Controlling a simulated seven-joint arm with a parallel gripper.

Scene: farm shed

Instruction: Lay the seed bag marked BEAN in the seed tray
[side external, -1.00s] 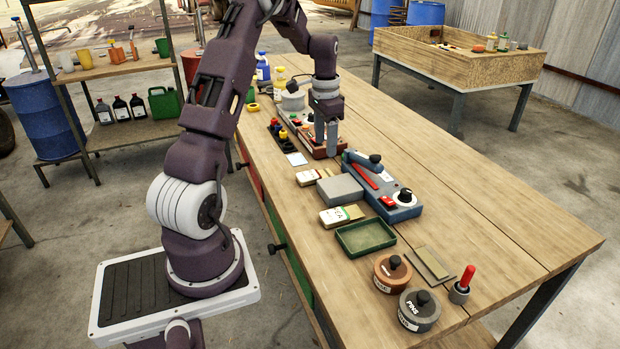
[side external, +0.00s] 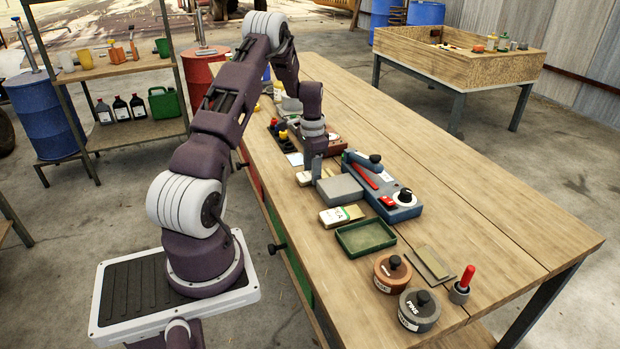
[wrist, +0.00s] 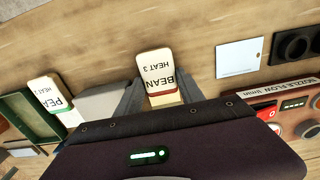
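The seed bag marked BEAN (wrist: 158,72) is a small cream packet with a red band. In the wrist view it lies between the two spread fingers of my open gripper (wrist: 160,92), which do not appear closed on it. In the side view my gripper (side external: 316,168) is low over the bench, and the bag (side external: 303,179) shows partly beside the fingers. The seed tray (side external: 347,243) is green, shallow and empty, nearer the camera on the bench. It also shows at the left of the wrist view (wrist: 41,122).
A grey block (side external: 340,190) stands close to the BEAN bag, toward the tray. A second bag, marked PEA (side external: 334,216), lies between block and tray. Round tins (side external: 391,274) stand beyond the tray.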

